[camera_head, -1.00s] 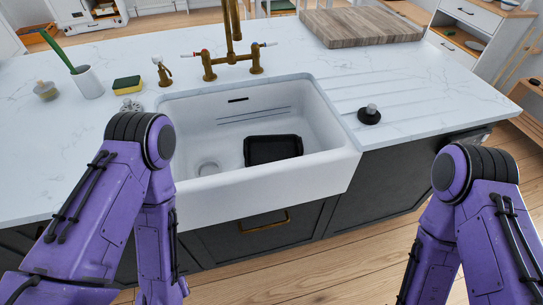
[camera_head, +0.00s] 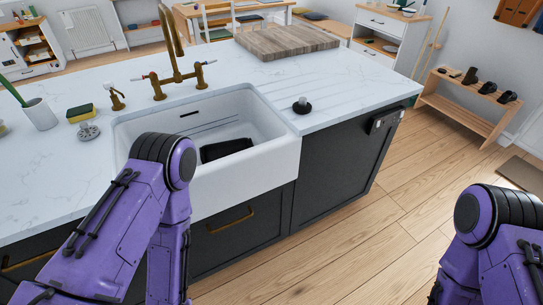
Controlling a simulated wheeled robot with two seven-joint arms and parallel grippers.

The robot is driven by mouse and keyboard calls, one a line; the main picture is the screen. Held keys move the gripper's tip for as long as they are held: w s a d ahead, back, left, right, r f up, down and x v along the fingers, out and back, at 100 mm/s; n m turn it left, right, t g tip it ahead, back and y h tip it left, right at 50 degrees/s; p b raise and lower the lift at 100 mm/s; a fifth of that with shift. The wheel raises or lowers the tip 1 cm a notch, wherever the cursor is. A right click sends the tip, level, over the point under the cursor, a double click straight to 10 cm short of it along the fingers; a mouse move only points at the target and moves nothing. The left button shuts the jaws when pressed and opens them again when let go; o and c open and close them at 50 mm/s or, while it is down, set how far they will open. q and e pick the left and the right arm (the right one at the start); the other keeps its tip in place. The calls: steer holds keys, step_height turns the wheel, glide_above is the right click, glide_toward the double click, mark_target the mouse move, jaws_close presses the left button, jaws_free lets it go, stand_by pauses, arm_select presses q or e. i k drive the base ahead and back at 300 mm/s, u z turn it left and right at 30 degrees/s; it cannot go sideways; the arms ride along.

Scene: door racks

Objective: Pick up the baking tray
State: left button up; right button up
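A black rectangular baking tray (camera_head: 226,149) lies in the white sink (camera_head: 241,170). My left arm, bent at the elbow in front of the sink, covers part of the sink's left side. My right arm is at the lower right, over the floor and well away from the sink. Both forearms run down out of the picture, so neither gripper shows. Nothing is seen touching the tray.
A brass tap (camera_head: 174,60) stands behind the sink. A black stopper (camera_head: 302,106) lies on the counter to its right, with a wooden board (camera_head: 287,41) further back. A sponge (camera_head: 80,113) and a cup (camera_head: 39,114) stand left.

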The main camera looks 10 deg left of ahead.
mark_target(209, 153)
steer(key=z, duration=0.45)
steer(key=i, duration=0.85)
steer(key=u, duration=1.2)
